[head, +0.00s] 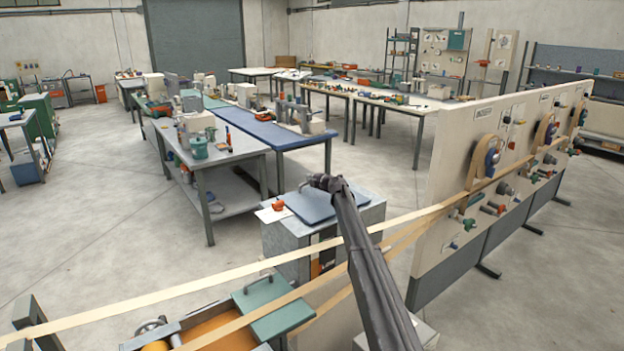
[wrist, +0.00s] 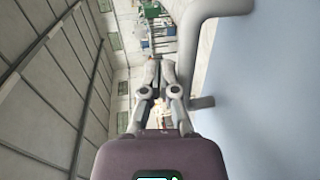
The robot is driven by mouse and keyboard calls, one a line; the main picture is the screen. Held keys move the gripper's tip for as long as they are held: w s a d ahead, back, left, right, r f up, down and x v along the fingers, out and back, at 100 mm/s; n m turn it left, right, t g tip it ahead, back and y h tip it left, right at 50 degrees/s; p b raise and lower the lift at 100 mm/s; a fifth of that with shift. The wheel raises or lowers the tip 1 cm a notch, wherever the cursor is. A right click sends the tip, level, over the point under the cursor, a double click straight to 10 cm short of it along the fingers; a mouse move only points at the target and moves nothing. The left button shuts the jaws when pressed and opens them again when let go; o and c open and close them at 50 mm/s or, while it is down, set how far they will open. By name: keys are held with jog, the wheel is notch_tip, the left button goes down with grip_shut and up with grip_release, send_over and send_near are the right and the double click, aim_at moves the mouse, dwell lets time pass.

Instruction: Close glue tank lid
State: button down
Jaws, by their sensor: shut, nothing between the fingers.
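The blue-grey lid (head: 308,207) lies nearly flat on top of a grey cabinet-like tank (head: 285,238); I cannot tell whether it is fully seated. My gripper (head: 326,182) is at the lid's far edge, with my arm reaching over its right part. In the wrist view, the lid (wrist: 265,100) fills the right side and a bent grey handle (wrist: 188,45) stands out from it. My gripper's fingers (wrist: 156,66) are shut and empty, beside the handle; contact cannot be told.
An open bath with orange contents (head: 222,328) and a teal cover (head: 265,303) is in front. Pale strips (head: 215,273) run across to a tall panel (head: 445,205) on the right.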

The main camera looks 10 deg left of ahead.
jog(key=shift+d, duration=0.15)
dwell(0.3)
jog(key=shift+r, duration=0.15)
notch_tip(320, 180, up, 13)
jog(key=s+d+p, duration=0.1)
jog(key=s+p, duration=0.1)
jog(key=p, duration=1.1)
jog(key=shift+d+r+p, duration=0.2)
jog(key=shift+d+p, duration=0.15)
